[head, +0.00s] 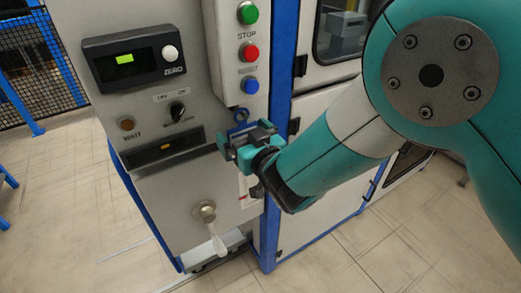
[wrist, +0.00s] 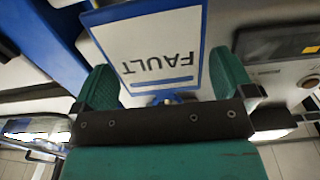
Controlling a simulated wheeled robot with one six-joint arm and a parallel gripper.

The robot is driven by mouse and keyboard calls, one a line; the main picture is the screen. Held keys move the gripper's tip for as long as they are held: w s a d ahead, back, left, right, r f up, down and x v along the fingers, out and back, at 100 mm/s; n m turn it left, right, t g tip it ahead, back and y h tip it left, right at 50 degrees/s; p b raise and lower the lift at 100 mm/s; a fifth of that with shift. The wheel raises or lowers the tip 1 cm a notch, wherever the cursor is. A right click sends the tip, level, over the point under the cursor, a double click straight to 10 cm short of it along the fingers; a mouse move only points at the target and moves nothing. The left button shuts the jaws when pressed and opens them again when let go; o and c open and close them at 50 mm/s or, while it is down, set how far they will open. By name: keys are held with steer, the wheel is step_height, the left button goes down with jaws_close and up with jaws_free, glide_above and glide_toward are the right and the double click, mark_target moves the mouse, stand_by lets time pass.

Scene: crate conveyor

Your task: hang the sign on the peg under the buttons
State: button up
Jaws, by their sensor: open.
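The sign (wrist: 160,35) is a white plate with a blue border and the word FAULT, upside down in the wrist view. It lies between and beyond the two teal fingers of my gripper (wrist: 166,85), which are apart. In the head view my gripper (head: 240,143) is at the panel front, just below the blue button (head: 250,86). A dark blue ring (head: 241,115) shows just above it. My gripper hides most of the sign there.
The green button (head: 248,13) and red button (head: 249,52) sit above the blue one. Left are the ZERO display (head: 125,62), a rotary knob (head: 177,110) and a dark slot panel (head: 160,148). A lever handle (head: 212,228) sticks out below. A blue post (head: 283,80) stands close right.

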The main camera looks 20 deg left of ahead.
steer(key=b+v, duration=1.4)
steer(key=v, duration=0.2)
steer(key=w+d+m+g+h+p, duration=0.1)
steer(key=w+d+m+h+p, duration=0.2)
steer(key=d, duration=0.4)
steer(key=w+d+m+g+h+p, duration=0.1)
steer(key=d+m+h, duration=0.2)
steer(key=d+h, duration=0.35)
steer(key=s+d+r+n+g+p, duration=0.1)
steer(key=s+d+r+g+p, duration=0.1)
steer(key=s+d+g, duration=0.2)
steer(key=s+d+r+n+g+p, duration=0.2)
steer(key=s+d+g, duration=0.2)
steer(key=s, duration=0.7)
steer(key=shift+r+g, duration=0.4)
steer(key=shift+g, duration=0.5)
steer(key=shift+w, duration=0.1)
